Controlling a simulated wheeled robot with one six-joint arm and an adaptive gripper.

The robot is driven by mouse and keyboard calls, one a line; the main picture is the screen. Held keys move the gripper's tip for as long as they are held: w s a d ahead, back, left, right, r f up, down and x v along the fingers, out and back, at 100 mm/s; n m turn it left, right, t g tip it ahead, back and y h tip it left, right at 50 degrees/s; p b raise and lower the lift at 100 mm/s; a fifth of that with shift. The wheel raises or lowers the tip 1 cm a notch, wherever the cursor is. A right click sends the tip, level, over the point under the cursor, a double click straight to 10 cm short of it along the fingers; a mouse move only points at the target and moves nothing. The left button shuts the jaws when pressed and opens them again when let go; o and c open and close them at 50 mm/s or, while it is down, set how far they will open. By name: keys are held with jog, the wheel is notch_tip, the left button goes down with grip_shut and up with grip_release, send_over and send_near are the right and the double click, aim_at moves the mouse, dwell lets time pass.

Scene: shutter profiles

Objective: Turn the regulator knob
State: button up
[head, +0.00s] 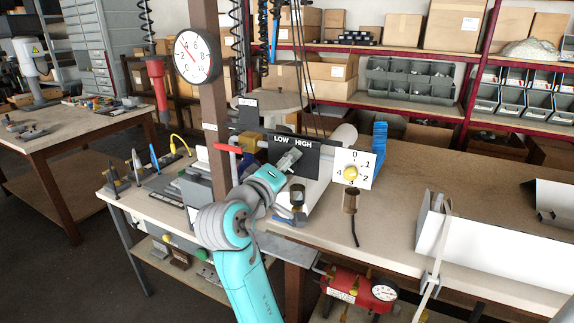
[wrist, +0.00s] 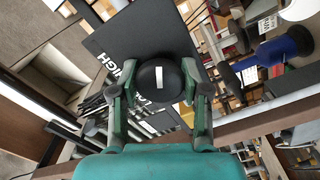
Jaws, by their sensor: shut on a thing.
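My gripper (wrist: 160,92) is shut on a round black knob (wrist: 150,88) with a white mark on its face, one finger on each side. The knob sits in front of a black panel (head: 318,160) lettered LOW and HIGH; the panel also shows in the wrist view (wrist: 104,36). In the head view my gripper (head: 290,157) reaches the panel and hides the knob. A round white gauge (head: 196,57) with a red needle hangs on the brown post at the upper left.
A white dial plate (head: 367,165) with a yellow knob (head: 351,172) stands right of the panel. A red handle (head: 228,148) lies left of it. A white channel-shaped profile (head: 510,236) rests on the right of the bench. The bench between is mostly clear.

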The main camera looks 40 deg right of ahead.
jog(key=m, duration=1.1)
jog(key=shift+m, duration=0.4)
dwell(0.3)
jog(key=o, duration=1.1)
jog(key=shift+o, duration=0.2)
jog(key=v, duration=1.2)
